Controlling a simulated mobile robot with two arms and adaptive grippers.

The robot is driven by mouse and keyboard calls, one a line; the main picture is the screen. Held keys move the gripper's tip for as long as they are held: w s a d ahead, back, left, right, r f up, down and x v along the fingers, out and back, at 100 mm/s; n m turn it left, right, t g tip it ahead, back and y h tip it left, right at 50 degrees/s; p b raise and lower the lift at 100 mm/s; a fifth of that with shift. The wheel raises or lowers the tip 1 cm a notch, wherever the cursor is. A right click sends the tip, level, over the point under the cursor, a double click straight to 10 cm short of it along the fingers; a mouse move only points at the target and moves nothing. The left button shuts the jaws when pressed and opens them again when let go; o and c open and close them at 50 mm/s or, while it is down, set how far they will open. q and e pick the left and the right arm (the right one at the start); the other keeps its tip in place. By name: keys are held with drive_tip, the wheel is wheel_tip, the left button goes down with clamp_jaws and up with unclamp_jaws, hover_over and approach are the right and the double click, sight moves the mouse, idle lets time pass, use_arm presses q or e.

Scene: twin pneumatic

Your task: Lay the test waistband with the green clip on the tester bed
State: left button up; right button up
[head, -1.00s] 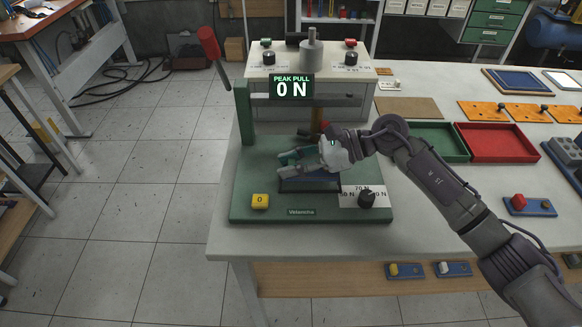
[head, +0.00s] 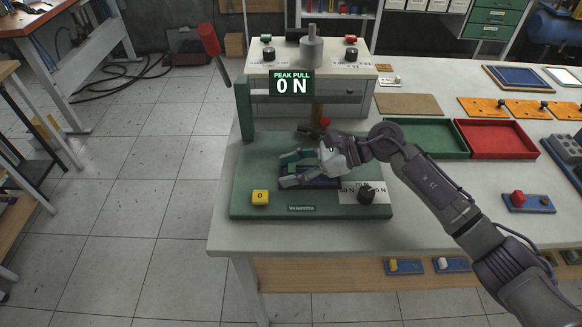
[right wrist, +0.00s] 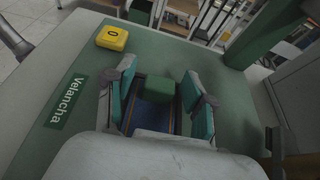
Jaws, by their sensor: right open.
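The tester's green base (head: 262,180), labelled Velancha, stands at the front left of the table. My right gripper (head: 286,169) is over its middle, with fingers spread. In the right wrist view, a green block, seemingly the green clip (right wrist: 160,94), lies between the open fingers (right wrist: 160,84), with a gap on at least one side. A blue strip with thin lighter edge lines (right wrist: 152,115) lies under it; I cannot tell waistband from bed surface there. In the head view a dark blue part (head: 322,183) shows beneath the gripper. My left gripper is not in view.
A green post (head: 244,110) and a display reading 0 N (head: 292,84) rise behind. Green (head: 434,153) and red trays (head: 507,156) lie to the right.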

drive_tip(key=shift+r, duration=0.1)
drive_tip(key=shift+d+r, duration=0.1)
drive_tip(key=shift+d, duration=0.05)
drive_tip(key=b+v, duration=0.2)
drive_tip(key=v, duration=0.8)
drive_tip(key=shift+d, duration=0.4)
drive_tip(key=shift+d+r+b, duration=0.3)
drive_tip(key=shift+d, duration=0.15)
